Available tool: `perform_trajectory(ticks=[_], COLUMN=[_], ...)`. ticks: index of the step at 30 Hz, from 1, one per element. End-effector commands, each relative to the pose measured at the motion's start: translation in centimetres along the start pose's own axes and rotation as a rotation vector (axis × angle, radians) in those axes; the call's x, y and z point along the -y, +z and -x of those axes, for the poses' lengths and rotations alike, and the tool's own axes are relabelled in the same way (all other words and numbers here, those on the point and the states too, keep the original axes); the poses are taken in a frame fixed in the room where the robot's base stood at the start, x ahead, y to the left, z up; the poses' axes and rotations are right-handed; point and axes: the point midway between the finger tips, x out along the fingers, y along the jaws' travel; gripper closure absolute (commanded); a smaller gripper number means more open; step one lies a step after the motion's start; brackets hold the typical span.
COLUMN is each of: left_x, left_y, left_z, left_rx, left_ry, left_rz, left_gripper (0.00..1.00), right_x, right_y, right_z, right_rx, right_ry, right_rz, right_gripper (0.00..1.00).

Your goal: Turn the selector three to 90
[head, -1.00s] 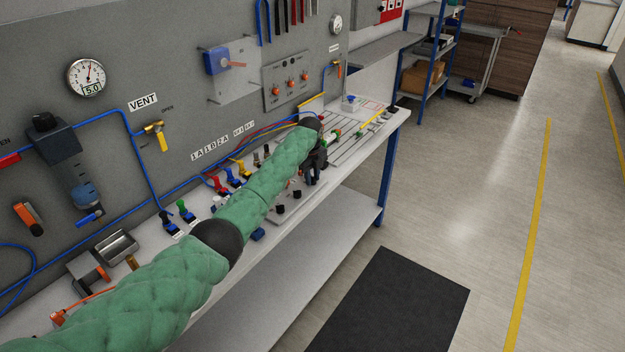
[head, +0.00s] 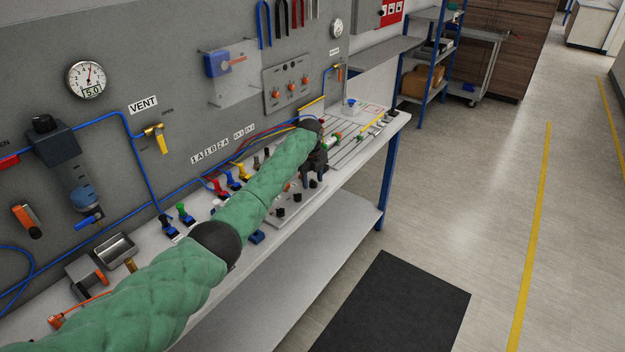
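My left arm crosses the bench from the lower left. Its dark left gripper (head: 313,178) points down over the bench's grey plate near its far end. Two black knobs, one nearer me (head: 280,212) and one farther along (head: 297,198), stand in a row on this plate, just short of the gripper. The gripper covers the spot beyond them, so a third knob there and its angle are hidden. The fingers are small and dark, and I cannot tell whether they touch or hold anything. My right gripper is out of view.
A wall panel with orange knobs (head: 291,87) hangs above the bench (head: 340,190). Coloured toggle levers (head: 232,178) stand behind my arm. A slotted plate (head: 352,140) lies beyond the gripper. The floor to the right is open, with a black mat (head: 395,305).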

Motion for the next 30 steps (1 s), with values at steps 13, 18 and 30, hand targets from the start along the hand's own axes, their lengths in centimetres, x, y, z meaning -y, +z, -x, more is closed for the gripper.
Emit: perform_trajectory(ticks=[13, 18, 30], left_x=[0.0, 0.0, 0.0], left_y=[0.0, 0.1, 0.1], left_z=[2.0, 4.5, 7.7], left_rx=[0.0, 0.001, -0.001], left_ry=[-0.002, -0.001, 0.0], left_rz=[0.0, 0.0, 0.001], left_gripper=[0.53, 0.53, 0.53], right_x=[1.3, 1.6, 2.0], right_y=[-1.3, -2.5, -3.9], right_z=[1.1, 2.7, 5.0], right_rx=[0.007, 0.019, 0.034], right_ry=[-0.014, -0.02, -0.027], right_rz=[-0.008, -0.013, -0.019], right_gripper=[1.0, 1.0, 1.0])
